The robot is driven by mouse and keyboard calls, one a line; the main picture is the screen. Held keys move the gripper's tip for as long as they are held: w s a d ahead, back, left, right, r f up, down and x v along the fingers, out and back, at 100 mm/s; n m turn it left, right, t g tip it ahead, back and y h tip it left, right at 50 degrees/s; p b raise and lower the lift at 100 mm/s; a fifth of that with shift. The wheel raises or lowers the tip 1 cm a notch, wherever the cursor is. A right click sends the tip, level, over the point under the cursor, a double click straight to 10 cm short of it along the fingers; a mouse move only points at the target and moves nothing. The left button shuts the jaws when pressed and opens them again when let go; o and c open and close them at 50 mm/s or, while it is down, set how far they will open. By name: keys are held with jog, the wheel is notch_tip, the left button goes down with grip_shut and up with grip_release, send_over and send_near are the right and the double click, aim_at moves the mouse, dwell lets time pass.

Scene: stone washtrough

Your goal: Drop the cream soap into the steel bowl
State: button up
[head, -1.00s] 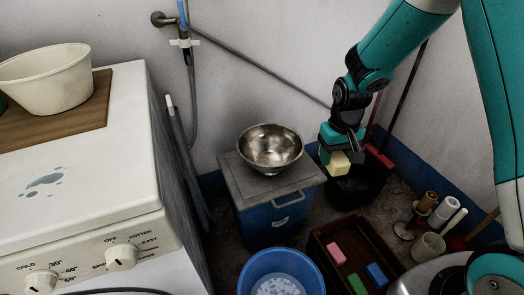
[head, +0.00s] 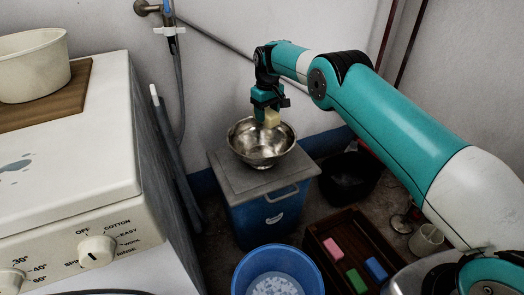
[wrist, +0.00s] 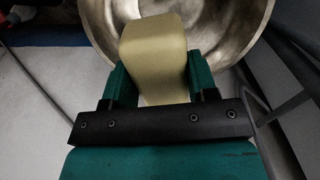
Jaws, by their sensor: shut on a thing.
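The cream soap (head: 271,118) is a pale block held between the fingers of my gripper (head: 263,113). In the wrist view the soap (wrist: 155,50) sits between the two teal fingers of my gripper (wrist: 155,85), with the bowl's inner wall behind it. The steel bowl (head: 262,155) is round and shiny and stands on a grey lid. The soap appears above the bowl's opening, near its far rim in the head view. The bowl (wrist: 235,25) fills the top of the wrist view, partly hidden by the soap.
The bowl stands on a blue bin with a grey lid (head: 226,172). A blue bucket (head: 240,285) and a wooden tray (head: 318,250) with coloured blocks are in front. A black tub (head: 349,188) is to the right. A white washing machine (head: 80,130) stands at left.

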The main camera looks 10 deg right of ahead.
notch_tip(320, 180, down, 6)
jog(key=b, duration=0.4)
jog(key=shift+w, duration=0.1)
jog(key=o, duration=1.1)
notch_tip(320, 180, up, 18)
jog(key=p, duration=0.5)
jog(key=shift+f, duration=0.25)
